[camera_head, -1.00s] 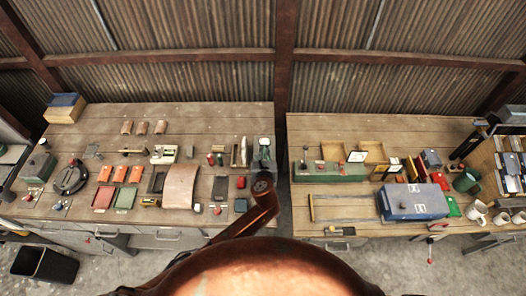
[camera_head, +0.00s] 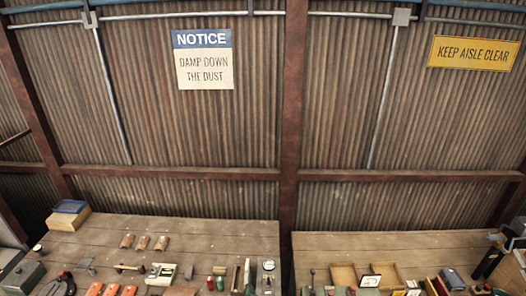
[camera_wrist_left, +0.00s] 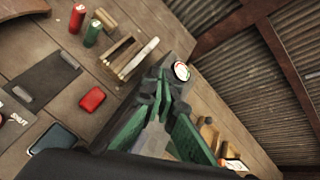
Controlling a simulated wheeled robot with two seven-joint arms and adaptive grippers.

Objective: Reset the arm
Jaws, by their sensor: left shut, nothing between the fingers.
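My left gripper (camera_wrist_left: 161,85) shows in the left wrist view, with dark fingers and green side parts. Its fingers are together with nothing between them. They point toward a dark grey block with a round white-faced dial (camera_wrist_left: 181,71); I cannot tell whether they touch it. The dial also shows at the bottom of the head view (camera_head: 268,265), near the right edge of the left workbench (camera_head: 220,228). I cannot make out the left gripper clearly in the head view. My right gripper is in neither view.
In the left wrist view, a red box (camera_wrist_left: 92,99), a green cylinder (camera_wrist_left: 92,34) and a wooden frame (camera_wrist_left: 133,58) lie near the gripper. A corrugated wall (camera_head: 200,130) stands behind the benches. A gap separates the left bench from the right bench (camera_head: 420,243).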

